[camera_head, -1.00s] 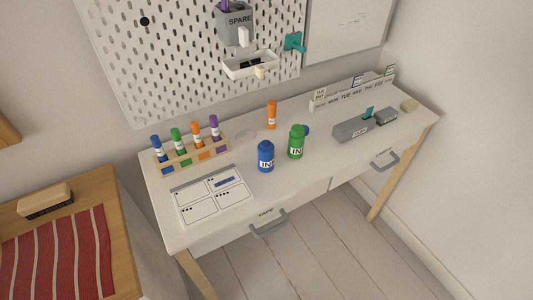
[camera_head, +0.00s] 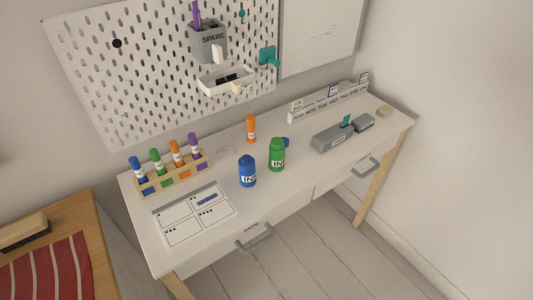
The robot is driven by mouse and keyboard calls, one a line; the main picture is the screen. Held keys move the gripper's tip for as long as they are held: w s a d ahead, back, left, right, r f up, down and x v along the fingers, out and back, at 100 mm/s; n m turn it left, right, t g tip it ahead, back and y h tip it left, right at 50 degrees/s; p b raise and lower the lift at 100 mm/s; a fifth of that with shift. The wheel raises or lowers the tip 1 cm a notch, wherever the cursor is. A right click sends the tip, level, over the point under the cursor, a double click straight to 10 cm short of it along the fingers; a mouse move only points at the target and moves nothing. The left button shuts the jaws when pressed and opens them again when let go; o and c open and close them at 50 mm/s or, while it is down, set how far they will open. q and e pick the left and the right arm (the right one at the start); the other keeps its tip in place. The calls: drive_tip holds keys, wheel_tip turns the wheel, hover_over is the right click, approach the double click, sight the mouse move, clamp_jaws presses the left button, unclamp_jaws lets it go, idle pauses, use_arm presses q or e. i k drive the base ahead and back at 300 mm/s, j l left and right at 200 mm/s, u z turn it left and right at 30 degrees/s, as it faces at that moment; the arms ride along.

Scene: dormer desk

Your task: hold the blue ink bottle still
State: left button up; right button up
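The blue ink bottle (camera_head: 247,172) stands upright on the white desk, near the middle of its front part. It carries a white label with dark letters, partly visible, and has a blue top. A green ink bottle (camera_head: 277,156) stands just to its right and slightly behind. Neither of my grippers shows in the head view, and nothing is touching the blue bottle from my side.
A wooden rack (camera_head: 173,175) with several markers stands at the left. An orange marker (camera_head: 251,129) stands behind the bottles. A grey tape dispenser (camera_head: 334,137) is to the right. A sheet (camera_head: 194,214) lies front left. The desk front before the bottles is clear.

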sight(247, 163)
drive_tip(key=i+l+u, duration=0.15)
drive_tip(key=l+u, duration=0.3)
drive_tip(key=l, duration=0.3)
drive_tip(key=l+u, duration=0.45)
drive_tip(key=l, duration=0.35)
drive_tip(key=i, duration=0.05)
